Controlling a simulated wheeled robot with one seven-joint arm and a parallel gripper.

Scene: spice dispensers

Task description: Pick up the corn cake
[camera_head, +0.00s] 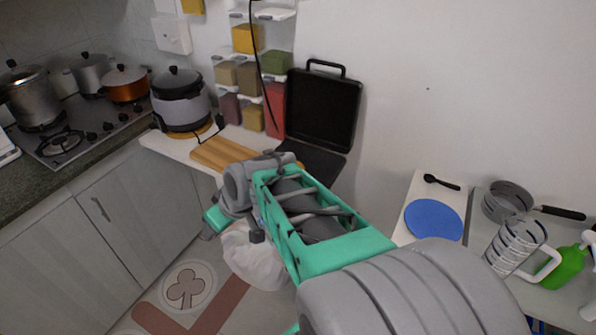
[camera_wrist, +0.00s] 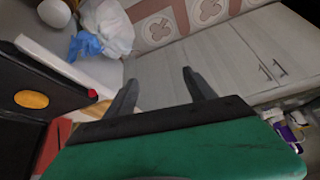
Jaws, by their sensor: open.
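The corn cake is a flat orange-yellow disc (camera_wrist: 31,100) lying on the black plate of an open griddle (camera_wrist: 62,86) at the left of the wrist view. In the head view only a small orange edge of it (camera_head: 301,165) shows beside my arm, on the griddle's lower half (camera_head: 322,161). My gripper (camera_wrist: 160,80) is open and empty, to the right of the corn cake in the wrist view, with cabinet doors and floor behind its fingers. In the head view my gripper (camera_head: 212,222) is partly visible at the end of the arm, in front of the counter and below its top.
The griddle's raised lid (camera_head: 323,108) stands against the wall. A wooden board (camera_head: 222,153) and a grey cooker (camera_head: 180,100) are left of it; spice dispensers (camera_head: 247,75) hang behind. A white bag (camera_head: 252,258) is low down. A blue disc (camera_head: 433,220) lies on the right.

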